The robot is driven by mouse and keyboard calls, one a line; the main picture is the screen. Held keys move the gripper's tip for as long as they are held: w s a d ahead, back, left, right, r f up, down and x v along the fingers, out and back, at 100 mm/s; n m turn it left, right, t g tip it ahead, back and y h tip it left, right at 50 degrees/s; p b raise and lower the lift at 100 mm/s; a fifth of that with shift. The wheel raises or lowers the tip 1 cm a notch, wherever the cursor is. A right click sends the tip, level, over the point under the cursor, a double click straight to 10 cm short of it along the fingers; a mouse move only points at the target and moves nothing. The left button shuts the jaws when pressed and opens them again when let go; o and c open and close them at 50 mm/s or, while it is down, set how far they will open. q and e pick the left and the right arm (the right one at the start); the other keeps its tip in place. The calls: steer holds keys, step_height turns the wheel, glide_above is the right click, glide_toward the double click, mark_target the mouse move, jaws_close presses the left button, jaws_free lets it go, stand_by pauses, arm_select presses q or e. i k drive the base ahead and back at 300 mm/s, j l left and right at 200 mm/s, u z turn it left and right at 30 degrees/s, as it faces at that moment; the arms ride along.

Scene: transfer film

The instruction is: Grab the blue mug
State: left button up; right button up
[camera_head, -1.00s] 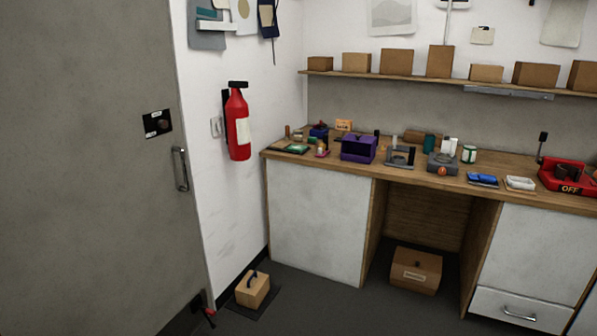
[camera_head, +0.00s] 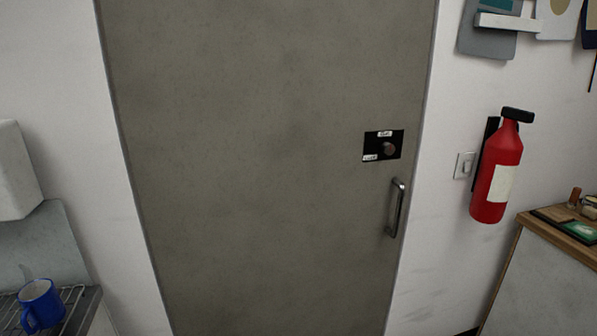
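A blue mug (camera_head: 41,303) stands at the lower left of the head view, its handle toward the lower left. It is on a wire rack (camera_head: 72,308) on a dark counter. A light stick-like thing shows just behind its rim; I cannot tell whether it is inside the mug. Neither of my grippers is in view.
A grey closed door (camera_head: 260,170) with a metal handle (camera_head: 396,208) fills the middle. A red fire extinguisher (camera_head: 498,170) hangs on the wall to its right. A wooden workbench (camera_head: 555,235) stands at the right edge. A white box-shaped unit (camera_head: 15,172) is above the mug's counter.

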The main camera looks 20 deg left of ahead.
mark_target(40, 300)
steer(key=i+u, duration=0.2)
steer(key=u, duration=0.25)
steer(key=i+u, duration=0.25)
steer(key=u, duration=0.25)
steer(key=i+l+u, duration=0.1)
steer(key=u, duration=0.35)
steer(key=i+l+u, duration=0.2)
steer(key=u, duration=0.3)
steer(key=i+l+u, duration=0.2)
steer(key=u, duration=0.25)
